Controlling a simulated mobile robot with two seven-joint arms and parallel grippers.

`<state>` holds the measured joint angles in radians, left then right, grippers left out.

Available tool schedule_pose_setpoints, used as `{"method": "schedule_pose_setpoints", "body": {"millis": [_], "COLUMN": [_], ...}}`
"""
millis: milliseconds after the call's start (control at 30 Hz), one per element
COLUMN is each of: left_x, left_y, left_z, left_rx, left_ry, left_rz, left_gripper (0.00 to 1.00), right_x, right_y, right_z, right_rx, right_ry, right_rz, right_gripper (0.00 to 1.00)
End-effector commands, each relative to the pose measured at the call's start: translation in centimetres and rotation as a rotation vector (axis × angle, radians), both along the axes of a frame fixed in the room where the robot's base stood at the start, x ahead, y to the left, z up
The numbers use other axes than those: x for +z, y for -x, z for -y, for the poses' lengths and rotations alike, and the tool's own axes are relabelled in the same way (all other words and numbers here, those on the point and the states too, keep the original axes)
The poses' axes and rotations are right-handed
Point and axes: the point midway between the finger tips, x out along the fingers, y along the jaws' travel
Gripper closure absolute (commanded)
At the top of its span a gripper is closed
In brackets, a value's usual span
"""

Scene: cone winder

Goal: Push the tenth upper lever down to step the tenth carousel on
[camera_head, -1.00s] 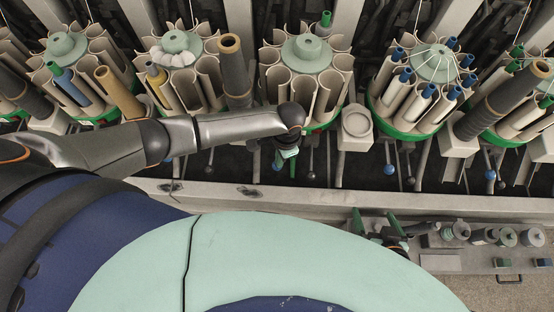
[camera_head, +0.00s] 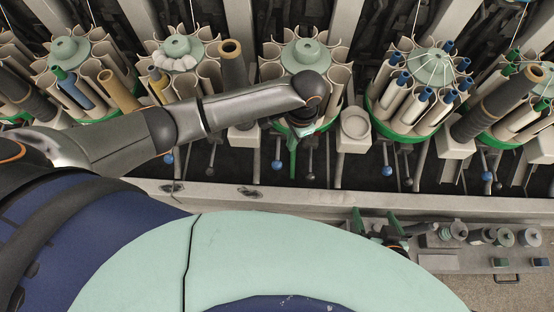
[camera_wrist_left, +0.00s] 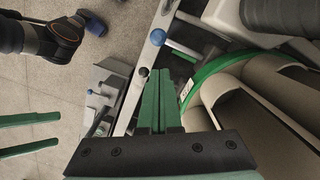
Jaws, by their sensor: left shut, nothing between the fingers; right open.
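My left gripper (camera_head: 293,172) is shut and empty, its green fingers pointing down in front of a carousel (camera_head: 304,54) with beige trough-like holders. In the head view it is between a blue-knobbed lever (camera_head: 276,165) on its left and a dark-knobbed lever (camera_head: 310,177) on its right. In the left wrist view the closed fingers (camera_wrist_left: 160,75) are near a dark knob (camera_wrist_left: 143,72), with a blue knob (camera_wrist_left: 158,37) further up; I cannot tell whether they touch. I cannot tell which lever is the tenth upper one. My right gripper (camera_head: 377,218) is open at the front.
More carousels stand along the row, one with blue-tipped tubes (camera_head: 432,68) to the right. Another blue-knobbed lever (camera_head: 387,170) stands right of the gripper. A pale rail (camera_head: 440,205) runs along the front. A grey bench (camera_head: 490,255) with small parts is at lower right.

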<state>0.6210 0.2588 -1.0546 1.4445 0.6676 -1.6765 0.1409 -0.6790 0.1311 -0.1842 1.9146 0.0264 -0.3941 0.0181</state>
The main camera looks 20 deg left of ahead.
Motion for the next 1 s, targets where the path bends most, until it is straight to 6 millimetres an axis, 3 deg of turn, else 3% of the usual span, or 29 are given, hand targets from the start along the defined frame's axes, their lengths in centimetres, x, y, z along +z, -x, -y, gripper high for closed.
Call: {"method": "schedule_pose_setpoints", "body": {"millis": [100,300,1000], "left_x": [2.2,3.7,3.7], "left_y": [-0.2,-0.3,-0.3], "left_z": [0.2,0.3,0.3], "left_rx": [-0.001,0.000,0.000], "left_ry": [0.002,0.000,0.001], "left_rz": [0.002,0.000,-0.001], "left_gripper": [1.00,1.00,1.00], "right_x": [0.4,0.5,0.4], "right_y": [0.0,0.0,0.0], "right_z": [0.0,0.0,0.0], "right_rx": [0.000,0.000,0.000], "right_ry": [0.000,0.000,0.000], "right_rz": [0.000,0.000,0.000], "right_gripper": [0.00,0.00,0.00]}}
